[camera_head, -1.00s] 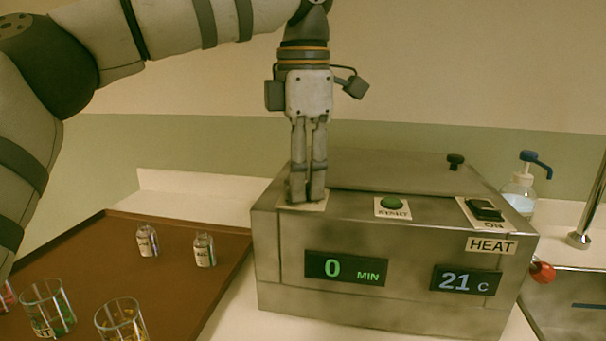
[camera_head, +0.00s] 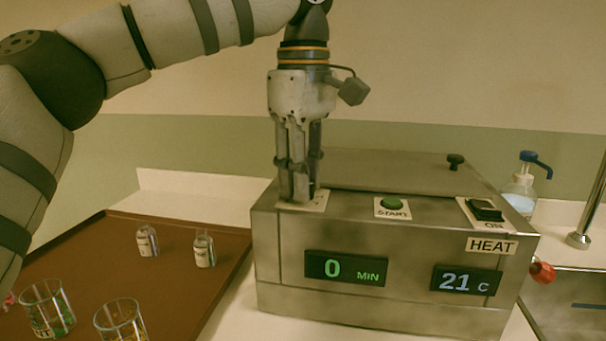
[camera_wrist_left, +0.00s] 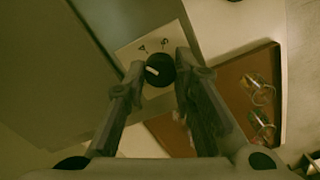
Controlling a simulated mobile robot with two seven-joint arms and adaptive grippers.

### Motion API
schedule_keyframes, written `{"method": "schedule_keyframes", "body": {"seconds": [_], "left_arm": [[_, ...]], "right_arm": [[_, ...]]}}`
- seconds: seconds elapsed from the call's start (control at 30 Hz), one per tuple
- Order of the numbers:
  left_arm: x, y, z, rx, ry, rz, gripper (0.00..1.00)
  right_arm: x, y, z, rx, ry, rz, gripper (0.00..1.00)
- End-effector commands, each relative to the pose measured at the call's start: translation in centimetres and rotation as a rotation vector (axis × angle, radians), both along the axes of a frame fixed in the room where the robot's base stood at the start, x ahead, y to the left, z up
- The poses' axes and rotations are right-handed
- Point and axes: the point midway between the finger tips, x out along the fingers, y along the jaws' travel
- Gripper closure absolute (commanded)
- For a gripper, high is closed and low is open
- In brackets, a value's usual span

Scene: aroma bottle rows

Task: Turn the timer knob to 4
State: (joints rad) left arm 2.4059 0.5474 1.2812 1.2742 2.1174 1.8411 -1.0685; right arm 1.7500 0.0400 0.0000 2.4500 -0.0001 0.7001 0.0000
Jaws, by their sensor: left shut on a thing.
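The timer knob (camera_wrist_left: 159,70) is black and round with a white pointer mark, on a pale label plate with printed marks, in the left wrist view. In the head view the plate (camera_head: 316,203) shows at the top left of the metal box, and the knob is hidden behind my fingers. My left gripper (camera_head: 298,195) points straight down there, shut on the knob, with a finger on each side of it (camera_wrist_left: 158,82). The timer display (camera_head: 346,269) reads 0 MIN. My right gripper is in neither view.
A brown tray (camera_head: 180,290) with bottles and glass beakers stands left. A pump bottle (camera_head: 520,190) and sink are at right.

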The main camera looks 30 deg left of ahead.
Motion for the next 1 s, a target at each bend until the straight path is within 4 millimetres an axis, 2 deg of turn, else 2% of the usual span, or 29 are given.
{"method": "schedule_keyframes", "body": {"seconds": [0.43, 1.0], "left_arm": [[-0.01, -0.07, 0.06, -0.001, -0.002, -0.235, 1.00], [-0.03, -0.06, 0.02, -0.002, 0.000, -0.279, 1.00]], "right_arm": [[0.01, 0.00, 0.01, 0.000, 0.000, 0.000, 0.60], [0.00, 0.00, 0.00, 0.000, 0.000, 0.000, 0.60]]}}
